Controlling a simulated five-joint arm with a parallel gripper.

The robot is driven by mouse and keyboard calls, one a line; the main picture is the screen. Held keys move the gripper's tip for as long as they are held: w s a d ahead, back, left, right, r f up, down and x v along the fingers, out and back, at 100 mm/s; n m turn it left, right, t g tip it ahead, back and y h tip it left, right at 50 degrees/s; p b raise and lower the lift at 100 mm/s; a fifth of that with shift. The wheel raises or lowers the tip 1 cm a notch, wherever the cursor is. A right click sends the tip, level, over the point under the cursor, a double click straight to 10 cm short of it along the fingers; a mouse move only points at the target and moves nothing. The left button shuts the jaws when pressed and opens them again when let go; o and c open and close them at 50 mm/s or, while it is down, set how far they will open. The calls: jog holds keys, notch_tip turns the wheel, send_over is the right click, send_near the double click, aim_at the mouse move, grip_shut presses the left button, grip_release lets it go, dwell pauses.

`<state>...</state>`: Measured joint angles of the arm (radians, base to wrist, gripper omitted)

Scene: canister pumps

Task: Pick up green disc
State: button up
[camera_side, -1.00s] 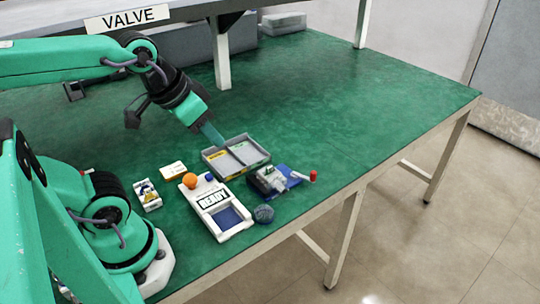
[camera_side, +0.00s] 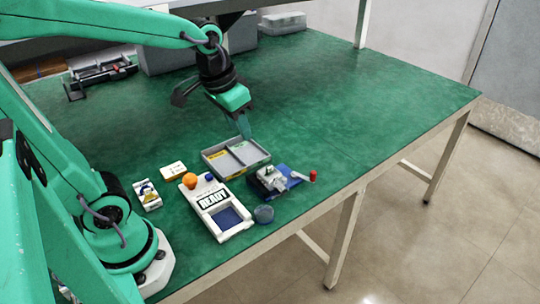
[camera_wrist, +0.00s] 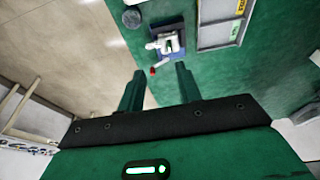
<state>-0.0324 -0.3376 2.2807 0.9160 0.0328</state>
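I cannot make out a green disc in either view. The grey two-part tray (camera_side: 226,174) lies on the green table, with a yellow label (camera_side: 217,155) and a green label (camera_side: 238,146) at its far side. In the wrist view the tray (camera_wrist: 217,47) is at the upper right. My gripper (camera_side: 246,134) hangs above the table by the tray's far edge in the side view. In the wrist view my gripper (camera_wrist: 160,69) has its two green fingers apart, with nothing held between them.
A small device on a blue base (camera_side: 270,180) has a red-tipped lever (camera_side: 312,175). A white READY box (camera_side: 222,212), an orange ball (camera_side: 190,180) and a round bluish-grey piece (camera_side: 264,214) stand nearer the front edge. The table's right side (camera_side: 370,120) is clear.

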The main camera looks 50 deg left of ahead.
aim_at(269, 167)
jog(key=shift+w+a+f+g, duration=0.35)
jog(key=shift+w+f+g, duration=0.2)
jog(key=shift+w+f, duration=1.05)
jog(key=shift+w+a+f+g, duration=0.3)
jog(key=shift+w+f+g, duration=0.2)
jog(key=shift+w+f, duration=1.05)
jog(key=shift+w+a+f+g, duration=0.35)
jog(key=shift+w+f+g, duration=0.2)
jog(key=shift+w+f, duration=1.05)
jog(key=shift+f, duration=1.3)
jog(key=shift+f, duration=2.6)
grip_shut()
